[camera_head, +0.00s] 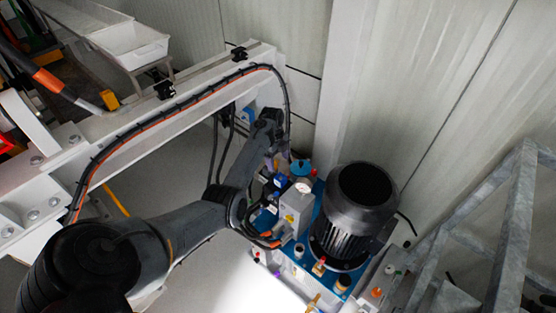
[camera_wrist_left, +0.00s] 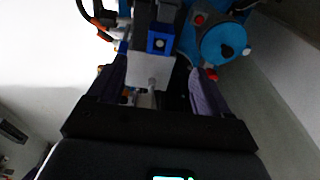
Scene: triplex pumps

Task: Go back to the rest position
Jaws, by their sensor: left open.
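My left arm comes in from the lower left in the head view and bends up beside the pump unit. Its gripper (camera_head: 272,160) is small there, at the left side of the pump's valves. In the left wrist view the two dark fingers (camera_wrist_left: 158,75) are apart, so the gripper is open. The pump unit has a black motor (camera_head: 357,210), a grey box (camera_head: 296,207) and a blue base. My right gripper is not in view.
A white beam (camera_head: 130,125) with a black and orange cable runs behind my arm. A grey metal frame (camera_head: 515,220) stands at the right. A white tray (camera_head: 130,42) is at the upper left. A blue round part (camera_wrist_left: 222,42) lies close to the right finger. Walls close the back.

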